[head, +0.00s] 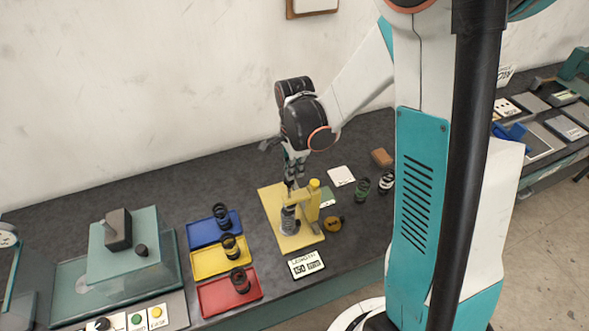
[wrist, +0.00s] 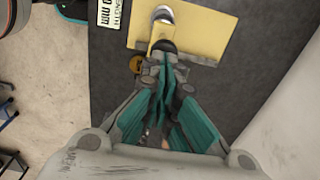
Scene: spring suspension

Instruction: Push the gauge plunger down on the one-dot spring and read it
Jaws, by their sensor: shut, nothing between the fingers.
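The gauge (head: 299,240) has a yellow base plate and a yellow post with an arm, and stands on the dark bench. A dark spring (head: 289,221) stands upright on its plate under the arm. My gripper (head: 291,182) is shut and empty, pointing down just above the spring and gauge arm. I cannot tell whether it touches the plunger, which is mostly hidden by the fingers. Any dots on the spring are too small to make out.
Blue (head: 203,238), yellow (head: 201,270) and red (head: 213,303) trays each hold a dark spring, left of the gauge. A number card (head: 306,264) lies in front. A teal machine (head: 125,260) is at far left.

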